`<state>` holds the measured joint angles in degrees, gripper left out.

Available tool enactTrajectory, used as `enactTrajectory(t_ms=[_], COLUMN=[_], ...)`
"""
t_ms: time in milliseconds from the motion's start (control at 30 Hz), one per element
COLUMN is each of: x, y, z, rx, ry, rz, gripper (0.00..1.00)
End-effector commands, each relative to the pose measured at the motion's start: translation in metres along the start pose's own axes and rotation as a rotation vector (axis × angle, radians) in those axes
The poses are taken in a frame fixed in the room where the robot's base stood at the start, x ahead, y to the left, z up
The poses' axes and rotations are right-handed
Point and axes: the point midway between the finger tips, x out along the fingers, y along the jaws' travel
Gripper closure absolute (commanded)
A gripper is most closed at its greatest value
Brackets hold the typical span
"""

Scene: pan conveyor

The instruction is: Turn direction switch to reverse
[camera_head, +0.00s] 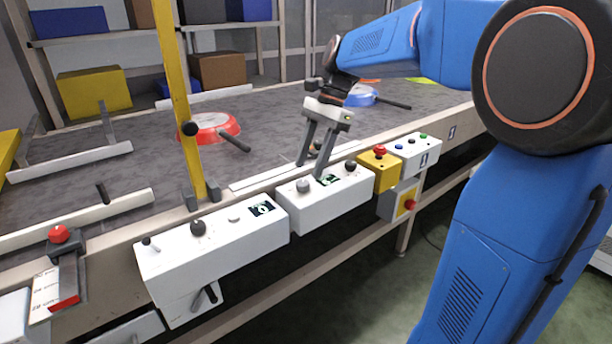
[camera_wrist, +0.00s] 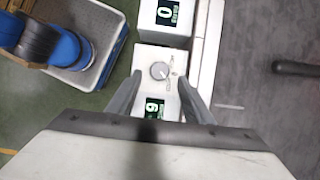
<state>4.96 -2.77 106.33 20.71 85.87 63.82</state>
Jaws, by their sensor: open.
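A white control box (camera_head: 336,204) on the conveyor's front rail carries a round grey knob (camera_head: 303,186), a lit display (camera_head: 328,180) and a black knob (camera_head: 350,166). My gripper (camera_head: 309,170) is open and empty, pointing down over this box. In the wrist view the grey knob (camera_wrist: 159,70) has a pale pointer mark and small labels too small to read. It lies roughly between the lines of my two fingers (camera_wrist: 160,95), apart from both, with the display (camera_wrist: 154,108) nearer my palm. I cannot tell from labels which knob is the direction switch.
Left of it, a second white box (camera_head: 215,243) has knobs and a display (camera_head: 262,209). A yellow post (camera_head: 178,110) rises beside it. Right are a yellow box with red button (camera_head: 379,150) and a button box (camera_head: 418,148). Red (camera_head: 210,127) and blue (camera_head: 361,98) pans lie on the belt.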

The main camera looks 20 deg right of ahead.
Motion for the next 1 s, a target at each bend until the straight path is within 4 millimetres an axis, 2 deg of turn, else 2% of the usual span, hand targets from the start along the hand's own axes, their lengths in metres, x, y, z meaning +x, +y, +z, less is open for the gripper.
enactTrajectory(t_ms=[100,300,667,700,800,867,1000], x=[0.018,0.036,0.041,0.041,0.041,0.041,0.041], y=[0.0,0.0,0.0,0.0,0.0,0.0,0.0], z=[0.0,0.0,0.0,0.0,0.0,0.0,0.0], rx=[0.0,0.0,0.0,0.0,0.0,0.0,-0.002], ry=[0.0,0.0,0.0,0.0,0.0,0.0,0.0], rz=[0.002,0.001,0.0,0.0,0.0,0.0,0.001], gripper=[0.54,0.54,0.54,0.59,0.83,0.95,0.95])
